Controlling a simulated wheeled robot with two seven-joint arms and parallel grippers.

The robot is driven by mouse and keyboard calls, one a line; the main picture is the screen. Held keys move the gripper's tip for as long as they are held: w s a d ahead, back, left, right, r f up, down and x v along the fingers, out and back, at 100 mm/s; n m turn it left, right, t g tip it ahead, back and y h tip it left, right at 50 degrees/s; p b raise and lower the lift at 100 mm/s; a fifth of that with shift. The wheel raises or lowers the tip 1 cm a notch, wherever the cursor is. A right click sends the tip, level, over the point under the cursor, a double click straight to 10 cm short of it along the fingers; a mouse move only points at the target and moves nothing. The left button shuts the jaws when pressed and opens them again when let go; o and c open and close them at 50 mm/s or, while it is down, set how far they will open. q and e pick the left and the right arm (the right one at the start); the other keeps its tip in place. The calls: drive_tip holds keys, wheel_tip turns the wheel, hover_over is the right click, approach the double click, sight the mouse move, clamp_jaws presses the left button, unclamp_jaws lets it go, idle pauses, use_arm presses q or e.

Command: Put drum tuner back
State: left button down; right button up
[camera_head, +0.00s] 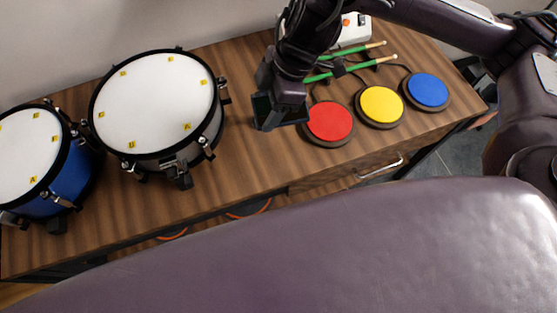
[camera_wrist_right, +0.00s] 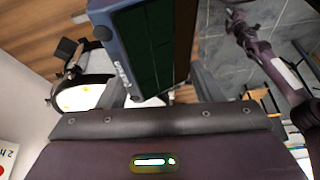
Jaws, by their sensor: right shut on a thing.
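The drum tuner (camera_head: 267,112) is a dark blue-grey block with a dark screen-like face. My right gripper (camera_head: 281,88) is shut on it and holds it over the wooden table, between the large drum and the red pad. In the right wrist view, the drum tuner (camera_wrist_right: 150,50) fills the upper middle between the gripper's fingers, with small light lettering on its side. In the head view the gripper hides part of it, and I cannot tell whether it touches the table. My left gripper is not in view.
A large white-topped drum (camera_head: 155,105) and a blue drum (camera_head: 72,185) stand left, with yellow labels. Red (camera_head: 329,122), yellow (camera_head: 382,104) and blue (camera_head: 428,90) pads lie right. Green drumsticks (camera_head: 350,68) and a white box (camera_head: 355,28) are behind. Bare tabletop (camera_head: 245,165) lies in front.

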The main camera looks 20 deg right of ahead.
drive_tip(key=shift+s+a+f+n, duration=0.2)
drive_tip(key=shift+a+f+n, duration=0.1)
drive_tip(key=shift+f+n, duration=0.2)
drive_tip(key=shift+s+a+f+n+g+b, duration=0.1)
drive_tip(key=shift+s+f+n+g+b, duration=0.05)
drive_tip(key=shift+f+n+g+b, duration=0.15)
drive_tip(key=b, duration=0.5)
hover_over(264, 163)
drive_tip(key=d, duration=0.1)
wheel_tip(264, 163, down, 15)
drive_tip(key=shift+d, duration=0.15)
drive_tip(key=shift+f, duration=0.45)
wheel_tip(264, 163, down, 3)
drive_tip(key=shift+f+b, duration=0.15)
drive_tip(key=shift+b, duration=0.5)
